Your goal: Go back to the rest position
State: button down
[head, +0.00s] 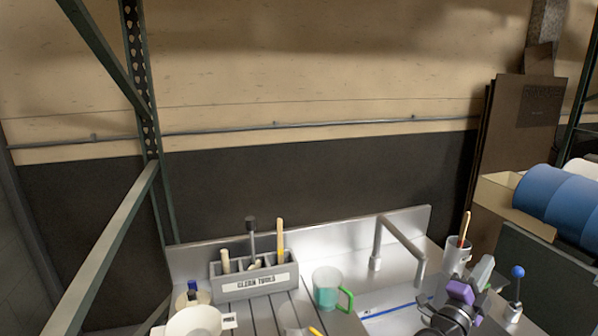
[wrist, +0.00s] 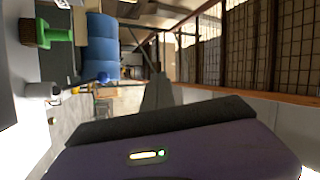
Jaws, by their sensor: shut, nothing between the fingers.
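My gripper (wrist: 157,88) shows in the wrist view as a dark tapering shape beyond my purple wrist housing. Its fingers are together with nothing held between them. In the head view, my purple and dark arm parts are at the lower right, over the right side of the metal bench (head: 400,284). The exact fingertips are hard to make out there. My arm hides part of the bench's right end.
A grey clean tools holder (head: 255,281), a green-and-clear mug (head: 326,290) and a white bowl (head: 193,322) stand on the bench. A metal spout (head: 377,245) rises right of the mug. A clear cup (head: 457,256) and blue-knobbed lever (head: 516,285) are near my arm.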

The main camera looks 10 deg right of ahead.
jog(key=s+a+f+n+t+y, duration=0.3)
jog(key=s+a+n+t+y, duration=0.3)
jog(key=s+a+n, duration=0.5)
jog(key=s+a+f+n+t+y, duration=0.35)
jog(key=s+a+n+y, duration=0.5)
jog(key=a, duration=0.45)
jog(key=s+a+n+g+y, duration=0.1)
jog(key=s+a+n, duration=0.1)
jog(key=s+a, duration=0.2)
jog(key=s+a+f+n+g+y, duration=0.1)
jog(key=s+a, duration=0.3)
jog(key=s, duration=0.7)
jog(key=s+a+f+n+g+y, duration=0.1)
jog(key=s+a+n+g+y, duration=0.2)
jog(key=s, duration=0.5)
jog(key=shift+a+n+b, duration=0.4)
jog(key=shift+n, duration=0.05)
jog(key=shift+y, duration=0.25)
